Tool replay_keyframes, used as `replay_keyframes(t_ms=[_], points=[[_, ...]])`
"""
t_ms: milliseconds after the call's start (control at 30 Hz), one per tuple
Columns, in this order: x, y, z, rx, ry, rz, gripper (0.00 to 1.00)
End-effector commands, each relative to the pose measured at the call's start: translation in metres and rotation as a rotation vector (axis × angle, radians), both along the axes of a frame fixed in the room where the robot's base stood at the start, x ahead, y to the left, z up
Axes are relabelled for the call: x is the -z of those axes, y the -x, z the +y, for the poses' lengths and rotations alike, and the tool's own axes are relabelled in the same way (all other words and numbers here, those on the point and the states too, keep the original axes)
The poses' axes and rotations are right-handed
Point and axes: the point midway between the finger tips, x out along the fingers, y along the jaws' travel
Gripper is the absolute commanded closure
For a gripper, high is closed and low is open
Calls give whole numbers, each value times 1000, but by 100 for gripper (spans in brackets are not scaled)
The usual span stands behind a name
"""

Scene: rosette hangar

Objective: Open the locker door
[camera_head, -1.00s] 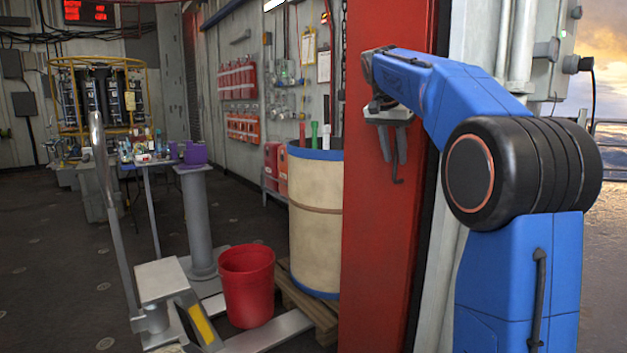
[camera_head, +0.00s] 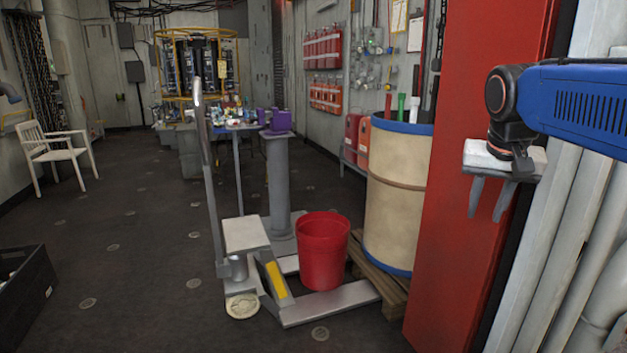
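I do not clearly see a locker door or its handle in this view. A tall red panel (camera_head: 470,160) stands upright at the right; I cannot tell whether it is a door or a frame. My gripper (camera_head: 486,214) hangs in front of the panel's right part, its two dark fingers pointing down and apart. Nothing is between the fingers. I cannot tell whether the gripper touches the panel.
A red bucket (camera_head: 322,255) sits on a pallet jack (camera_head: 330,302), beside a tan drum (camera_head: 396,190) on a pallet. A white chair (camera_head: 60,152) and a black crate (camera_head: 28,300) are at the left. Pale pipes (camera_head: 570,250) run along the right. The left-centre floor is clear.

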Motion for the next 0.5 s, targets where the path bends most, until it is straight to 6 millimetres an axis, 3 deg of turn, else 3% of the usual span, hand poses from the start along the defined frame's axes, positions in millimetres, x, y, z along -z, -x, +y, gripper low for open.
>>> replay_keyframes(t_ms=[100,500], points=[[32,38,15,-80,0,-4,70],[154,151,53,-340,8,-21,70]])
